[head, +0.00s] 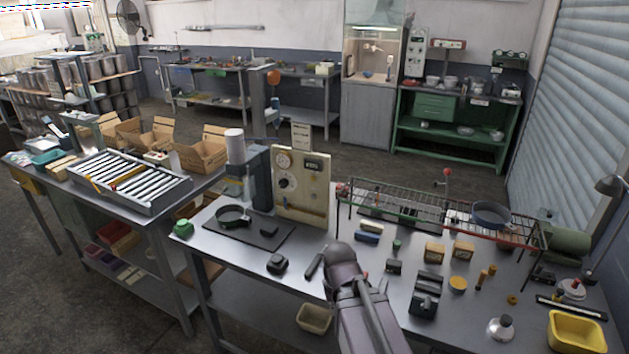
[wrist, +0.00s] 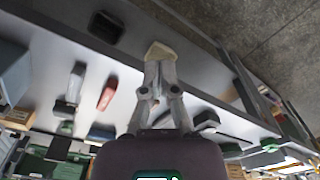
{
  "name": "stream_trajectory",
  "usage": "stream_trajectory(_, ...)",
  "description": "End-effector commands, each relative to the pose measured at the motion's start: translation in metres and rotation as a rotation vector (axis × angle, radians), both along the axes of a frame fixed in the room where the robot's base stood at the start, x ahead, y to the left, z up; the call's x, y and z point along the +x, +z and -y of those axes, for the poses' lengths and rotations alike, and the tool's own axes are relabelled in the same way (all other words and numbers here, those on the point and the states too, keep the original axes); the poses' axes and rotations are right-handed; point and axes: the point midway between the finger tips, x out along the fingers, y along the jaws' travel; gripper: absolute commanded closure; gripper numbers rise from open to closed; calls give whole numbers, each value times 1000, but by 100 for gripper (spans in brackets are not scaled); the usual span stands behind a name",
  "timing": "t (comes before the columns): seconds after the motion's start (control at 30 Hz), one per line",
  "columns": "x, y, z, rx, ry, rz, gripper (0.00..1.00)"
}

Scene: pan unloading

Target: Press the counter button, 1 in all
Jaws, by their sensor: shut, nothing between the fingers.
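I cannot tell for sure which thing is the counter button. A small black device (head: 277,263) sits near the front edge, left of my arm. An upright cream panel (head: 301,187) with dials stands at the back of the bench. In the wrist view my gripper (wrist: 158,70) is shut and empty, its fingers together. A pale shape shows just beyond the tips, and I cannot tell whether they touch. In the head view my arm covers much of the bench's front middle.
A pan (head: 233,215) sits on a dark mat (head: 262,238). A wire rack (head: 400,207) runs along the back right, with a blue pan (head: 492,214) on it. Several small blocks and a yellow tub (head: 576,332) crowd the right side. A pale bin (head: 315,317) sits below the bench.

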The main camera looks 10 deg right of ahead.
Motion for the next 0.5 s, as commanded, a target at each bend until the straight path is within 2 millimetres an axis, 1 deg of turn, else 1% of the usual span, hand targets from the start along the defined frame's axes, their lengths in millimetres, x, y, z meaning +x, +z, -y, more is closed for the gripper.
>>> stream_trajectory(0.07, 13, -2, -3, 18, 4, 30, 100)
stream_trajectory(0.1, 21, -3, -12, 30, 2, 50, 100)
stream_trajectory(0.17, 36, -4, -19, 55, 5, 92, 100)
stream_trajectory(0.27, 69, -4, -29, 108, 11, 183, 100)
stream_trajectory(0.3, 85, -4, -33, 132, 11, 228, 100)
stream_trajectory(0.37, 111, -2, -41, 174, 8, 302, 100)
stream_trajectory(0.4, 129, 0, -46, 203, 4, 354, 100)
stream_trajectory(0.47, 157, 5, -52, 245, -4, 437, 100)
stream_trajectory(0.5, 175, 9, -56, 274, -13, 494, 100)
